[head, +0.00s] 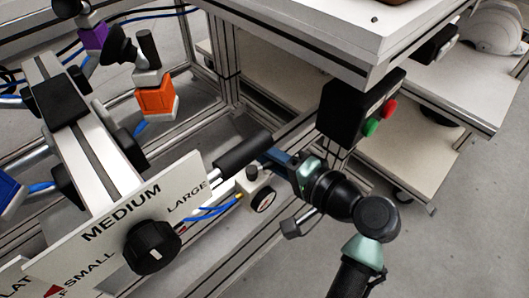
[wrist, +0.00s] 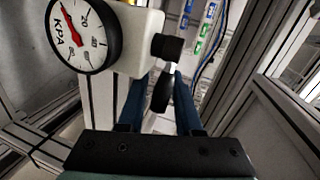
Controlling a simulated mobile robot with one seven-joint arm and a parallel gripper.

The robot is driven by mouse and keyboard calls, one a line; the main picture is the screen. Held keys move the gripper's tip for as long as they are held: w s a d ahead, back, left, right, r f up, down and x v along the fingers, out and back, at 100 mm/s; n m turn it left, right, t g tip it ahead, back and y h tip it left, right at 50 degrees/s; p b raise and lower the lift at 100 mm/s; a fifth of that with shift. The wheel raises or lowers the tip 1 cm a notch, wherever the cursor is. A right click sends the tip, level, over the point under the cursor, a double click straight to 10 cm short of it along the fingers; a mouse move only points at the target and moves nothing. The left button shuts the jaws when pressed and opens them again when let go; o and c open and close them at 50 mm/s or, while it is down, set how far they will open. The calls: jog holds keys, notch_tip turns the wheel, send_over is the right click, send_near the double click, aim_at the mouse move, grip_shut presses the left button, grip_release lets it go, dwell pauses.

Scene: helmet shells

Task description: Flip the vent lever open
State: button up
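In the wrist view a short black lever (wrist: 162,92) shows between my fingers, below a black knob (wrist: 168,48) on a white valve body (wrist: 140,40). I take it for the vent lever. My gripper (wrist: 166,78) is open, with one blue finger on each side of the lever. The left finger is close to it and a gap shows on the right; contact cannot be told. In the head view my gripper (head: 266,157) is beside the valve body (head: 253,188), near the end of a thick black handle (head: 243,152). The lever cannot be clearly made out there.
A pressure gauge (wrist: 85,35) sits on the valve body. A size panel (head: 125,220) with a black dial (head: 152,246) stands at lower left. A black box with green and red buttons (head: 360,108) hangs under the table edge, close to my arm.

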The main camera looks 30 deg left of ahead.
grip_shut()
jog(key=shift+a+n+g+y+p, duration=0.35)
jog(key=shift+n+g+p, duration=0.6)
jog(key=shift+g, duration=0.35)
grip_release()
